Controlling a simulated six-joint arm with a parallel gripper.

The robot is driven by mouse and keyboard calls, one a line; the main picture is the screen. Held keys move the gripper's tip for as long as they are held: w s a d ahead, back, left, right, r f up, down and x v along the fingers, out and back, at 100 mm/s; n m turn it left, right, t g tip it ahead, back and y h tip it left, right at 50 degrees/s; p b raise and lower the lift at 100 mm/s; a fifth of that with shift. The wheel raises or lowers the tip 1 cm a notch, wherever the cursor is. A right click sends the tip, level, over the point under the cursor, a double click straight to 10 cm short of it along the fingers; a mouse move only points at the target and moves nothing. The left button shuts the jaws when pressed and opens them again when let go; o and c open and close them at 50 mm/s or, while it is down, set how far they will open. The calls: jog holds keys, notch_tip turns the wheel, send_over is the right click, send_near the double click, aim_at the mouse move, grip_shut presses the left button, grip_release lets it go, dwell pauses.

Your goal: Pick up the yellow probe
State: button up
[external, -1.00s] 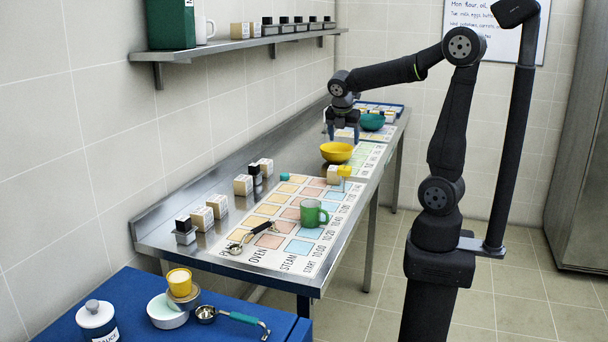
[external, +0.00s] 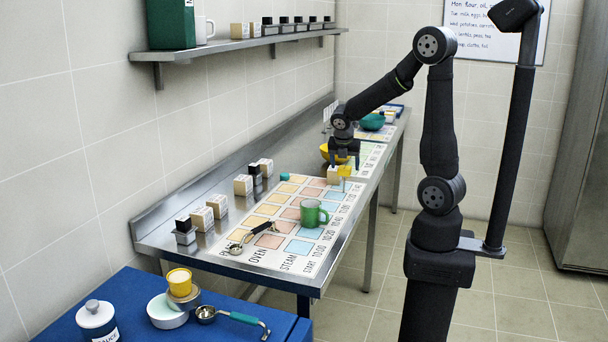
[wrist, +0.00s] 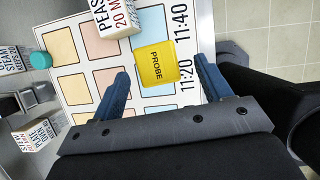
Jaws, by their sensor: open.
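The yellow probe (wrist: 157,66) shows in the wrist view as a yellow square top marked PROBE. It stands over a light blue square of the printed sheet. In the external view the probe (external: 344,171) is a small yellow-topped piece near the right edge of the counter. My gripper (wrist: 160,82) is open, with one blue finger on each side of the probe's near edge in the wrist view. In the external view my gripper (external: 344,160) is just above the probe. I cannot tell whether a finger touches it.
A PEAS block (wrist: 115,16) stands close to the probe's upper left. A teal cap (wrist: 41,60) is farther left. In the external view a yellow bowl (external: 326,152) is behind my gripper, and a green mug (external: 311,214) stands on the sheet (external: 262,254) nearer the camera.

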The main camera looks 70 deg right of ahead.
aim_at(345, 167)
jog(key=x, duration=0.5)
jog(key=shift+w, duration=0.15)
jog(key=shift+r, duration=0.1)
jog(key=c, duration=1.1)
jog(key=shift+r, duration=0.1)
